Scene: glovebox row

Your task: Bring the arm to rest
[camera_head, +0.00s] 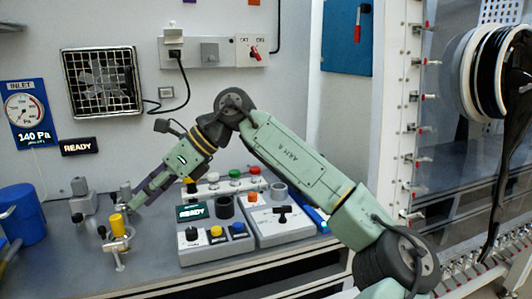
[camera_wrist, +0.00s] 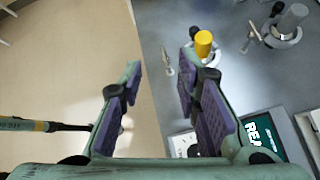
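My green arm reaches left over the grey bench (camera_head: 75,265) in the head view. My gripper (camera_head: 136,202) is at its end, near the back left fittings and pointing down and left. In the wrist view my gripper (camera_wrist: 158,88) has its two purple-padded fingers apart, with nothing between them. The bench edge and pale floor show beyond the gap. A yellow-topped fitting (camera_head: 117,225) stands close to the fingertips in the head view. It also shows in the wrist view (camera_wrist: 203,43), to the right of the fingers. I cannot tell the exact gap to it.
A control box with a READY screen (camera_head: 192,212) and coloured buttons stands below my arm. A grey box with a black T-handle (camera_head: 282,211) is beside it. A blue bin (camera_head: 22,214) stands at the far left. The glovebox window with a round port (camera_head: 465,75) is at right.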

